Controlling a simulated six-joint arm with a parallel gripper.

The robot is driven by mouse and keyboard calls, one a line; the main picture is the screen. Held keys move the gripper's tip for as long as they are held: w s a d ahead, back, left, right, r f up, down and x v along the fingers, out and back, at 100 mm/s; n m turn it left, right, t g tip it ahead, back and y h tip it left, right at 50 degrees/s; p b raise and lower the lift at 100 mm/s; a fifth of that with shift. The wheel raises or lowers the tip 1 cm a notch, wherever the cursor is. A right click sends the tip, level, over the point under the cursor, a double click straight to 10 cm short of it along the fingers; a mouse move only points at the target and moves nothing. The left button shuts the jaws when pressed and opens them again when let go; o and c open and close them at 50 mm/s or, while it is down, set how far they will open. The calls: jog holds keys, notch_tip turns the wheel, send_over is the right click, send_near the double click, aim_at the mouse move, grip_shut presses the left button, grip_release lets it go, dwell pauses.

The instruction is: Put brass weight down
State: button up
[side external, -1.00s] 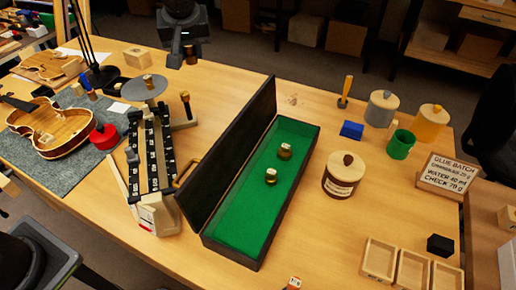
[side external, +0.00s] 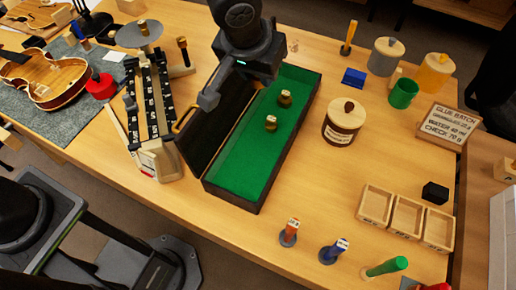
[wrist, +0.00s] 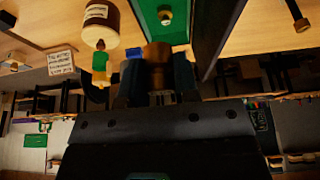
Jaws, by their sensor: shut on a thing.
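The open case also shows in the wrist view (wrist: 180,35), beyond the held weight. I cannot tell how high the held weight is above the case.
The raised dark lid (side external: 205,130) stands along the case's left side. A balance (side external: 155,150) with a round pan (side external: 139,34) is left of it. A lidded jar (side external: 342,124) stands to the right. The near half of the green floor is clear.

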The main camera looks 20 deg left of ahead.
aim_at(260, 147)
notch_tip(260, 147, down, 23)
dwell(0.4)
jog(key=shift+f, duration=0.1)
jog(key=o, duration=0.9)
jog(key=v, duration=1.2)
